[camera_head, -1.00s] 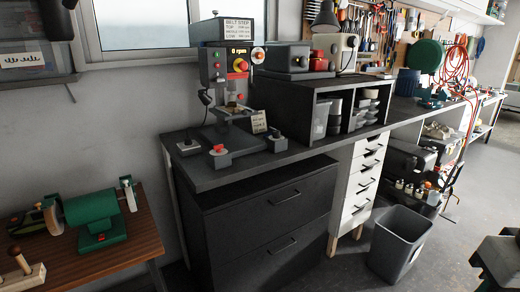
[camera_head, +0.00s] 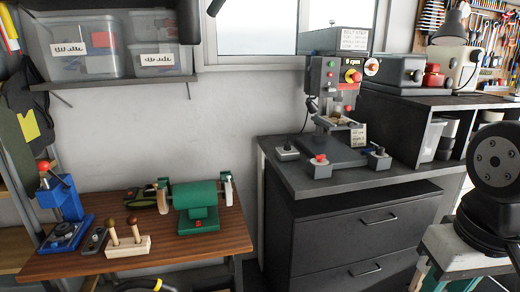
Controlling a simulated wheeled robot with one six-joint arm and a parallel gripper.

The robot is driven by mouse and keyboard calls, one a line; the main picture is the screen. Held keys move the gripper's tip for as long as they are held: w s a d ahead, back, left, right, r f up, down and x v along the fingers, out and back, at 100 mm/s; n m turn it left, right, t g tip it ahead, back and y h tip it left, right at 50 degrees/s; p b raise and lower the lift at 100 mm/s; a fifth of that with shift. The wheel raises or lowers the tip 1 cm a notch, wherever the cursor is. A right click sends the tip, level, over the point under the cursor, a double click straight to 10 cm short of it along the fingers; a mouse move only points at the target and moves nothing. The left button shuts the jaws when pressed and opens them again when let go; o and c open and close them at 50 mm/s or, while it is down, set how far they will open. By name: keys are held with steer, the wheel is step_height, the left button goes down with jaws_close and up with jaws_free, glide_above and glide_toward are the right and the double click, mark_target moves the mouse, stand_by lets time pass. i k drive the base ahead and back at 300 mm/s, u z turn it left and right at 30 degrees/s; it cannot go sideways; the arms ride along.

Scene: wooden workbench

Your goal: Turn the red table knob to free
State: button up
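A small red knob (camera_head: 320,158) sits on a dark block at the front left of the drill press table (camera_head: 345,156). The drill press (camera_head: 335,85) stands on the black workbench, with a red button on a yellow plate (camera_head: 353,76) on its head. The red knob shows from above and nothing touches it. Its exact turn position is too small to read. My gripper is not in view.
Dark clamp-like blocks (camera_head: 287,153) flank the press. Left, a wooden table (camera_head: 190,243) holds a green bench grinder (camera_head: 197,207), a blue press with a red-tipped lever (camera_head: 62,200) and wooden-handled tools (camera_head: 127,243). A large black jointed part fills the right edge.

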mark_target(320, 158)
steer(key=u, duration=0.4)
steer(key=i, duration=1.05)
steer(key=z, duration=0.05)
